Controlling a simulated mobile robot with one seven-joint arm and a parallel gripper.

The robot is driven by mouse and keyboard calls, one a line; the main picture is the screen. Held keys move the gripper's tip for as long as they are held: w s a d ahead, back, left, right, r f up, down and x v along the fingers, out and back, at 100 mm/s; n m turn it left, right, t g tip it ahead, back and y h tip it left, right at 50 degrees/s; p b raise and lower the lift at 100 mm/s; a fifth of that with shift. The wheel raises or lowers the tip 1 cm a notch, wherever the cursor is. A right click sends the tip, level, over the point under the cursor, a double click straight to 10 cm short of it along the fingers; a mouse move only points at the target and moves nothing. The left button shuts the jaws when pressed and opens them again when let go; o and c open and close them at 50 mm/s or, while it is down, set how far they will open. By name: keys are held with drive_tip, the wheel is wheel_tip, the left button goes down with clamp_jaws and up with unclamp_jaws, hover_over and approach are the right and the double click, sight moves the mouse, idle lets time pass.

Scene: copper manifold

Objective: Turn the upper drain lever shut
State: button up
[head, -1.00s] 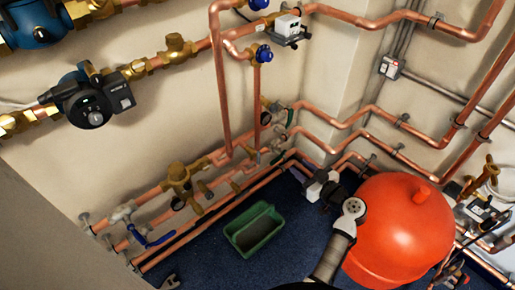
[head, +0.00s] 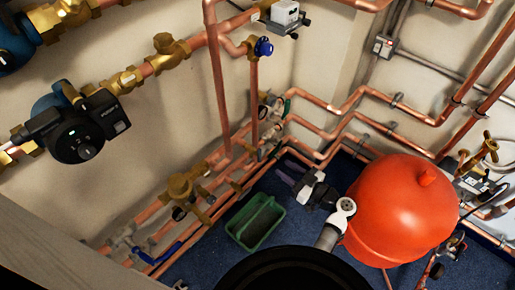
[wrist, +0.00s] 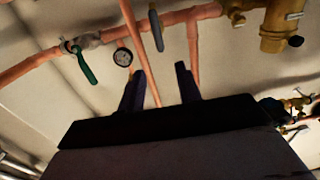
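My gripper (head: 288,172) is in front of the low copper pipes at the wall corner. In the wrist view, its two dark fingers (wrist: 160,72) stand apart with nothing between them. Ahead of them is a lever with a grey-blue handle (wrist: 155,30) on a copper pipe. A green-handled lever (wrist: 86,66) hangs from a valve left of the fingers; it also shows in the head view (head: 287,106). A round gauge (wrist: 123,57) sits between the two levers. Neither lever is touched. I cannot tell which is the upper drain lever.
A red tank (head: 400,210) stands right of my gripper. A green tray (head: 238,236) lies on the blue floor to the left. A blue-handled valve (head: 160,256) and brass fittings (head: 180,188) line the low pipes. A pump (head: 80,130) is at the upper left.

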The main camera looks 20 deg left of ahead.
sight(260, 149)
drive_tip(key=p+x, duration=0.2)
drive_tip(key=x, duration=1)
drive_tip(key=shift+p, duration=0.3)
clamp_jaws()
